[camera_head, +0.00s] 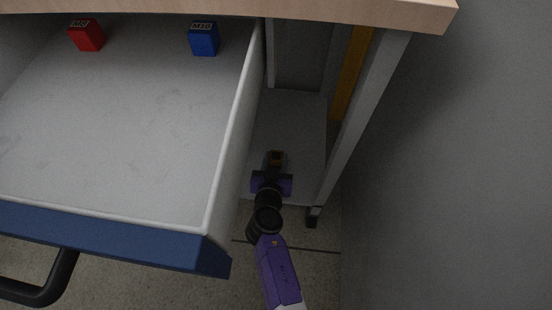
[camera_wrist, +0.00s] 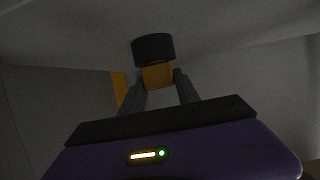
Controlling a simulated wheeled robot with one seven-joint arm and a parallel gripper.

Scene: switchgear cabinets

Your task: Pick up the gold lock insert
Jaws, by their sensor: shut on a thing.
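The gold lock insert (camera_wrist: 157,76) is between my gripper's fingertips in the wrist view, with a dark round cap (camera_wrist: 153,47) at its far end. My gripper (camera_wrist: 159,84) is shut on the gold part. In the head view my gripper (camera_head: 275,160) is low in the gap to the right of the open drawer, over the grey lower shelf. There the insert shows only as a small dark and orange spot (camera_head: 276,157) at the fingertips.
The open drawer (camera_head: 120,110) with a blue front (camera_head: 110,236) stands close to the left of my arm. It holds a red block (camera_head: 87,36) and a blue block (camera_head: 204,40). A grey table leg (camera_head: 362,120) stands on the right, under the wooden tabletop (camera_head: 300,9).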

